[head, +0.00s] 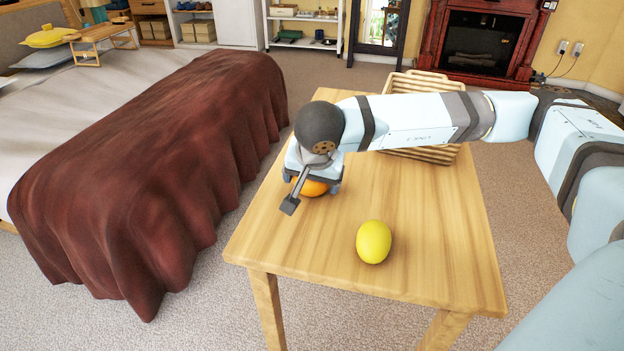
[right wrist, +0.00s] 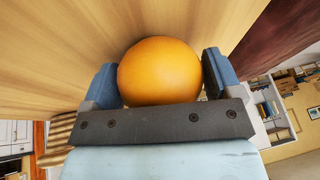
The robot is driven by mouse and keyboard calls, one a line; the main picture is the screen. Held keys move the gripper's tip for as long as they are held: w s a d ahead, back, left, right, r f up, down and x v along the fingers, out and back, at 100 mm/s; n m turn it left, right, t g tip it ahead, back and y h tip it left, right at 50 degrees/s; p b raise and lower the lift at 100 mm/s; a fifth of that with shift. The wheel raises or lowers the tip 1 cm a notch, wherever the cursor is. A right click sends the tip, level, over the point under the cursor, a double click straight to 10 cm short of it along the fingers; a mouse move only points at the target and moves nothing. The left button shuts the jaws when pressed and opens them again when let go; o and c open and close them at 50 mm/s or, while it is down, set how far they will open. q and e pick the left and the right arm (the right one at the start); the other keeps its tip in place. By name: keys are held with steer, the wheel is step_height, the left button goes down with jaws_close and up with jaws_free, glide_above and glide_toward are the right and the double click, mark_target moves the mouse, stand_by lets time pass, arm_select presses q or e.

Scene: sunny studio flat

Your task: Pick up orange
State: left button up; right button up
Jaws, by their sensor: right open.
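The orange (head: 314,187) rests on the wooden table (head: 420,230) toward its left side, partly hidden by my right gripper (head: 312,186) in the head view. In the right wrist view the orange (right wrist: 160,71) lies between the two blue fingers of my right gripper (right wrist: 160,75). The fingers are open, one on each side of it. A narrow gap shows by the right finger; I cannot tell whether the left finger touches. My left gripper is not in view.
A yellow lemon-like fruit (head: 374,242) lies near the table's front edge. A slatted wooden basket (head: 424,83) stands at the table's back, partly behind my right arm. A bed with a brown blanket (head: 160,165) is to the left. The table's right side is clear.

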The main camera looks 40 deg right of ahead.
steer(key=c, duration=0.8)
steer(key=shift+r, duration=0.1)
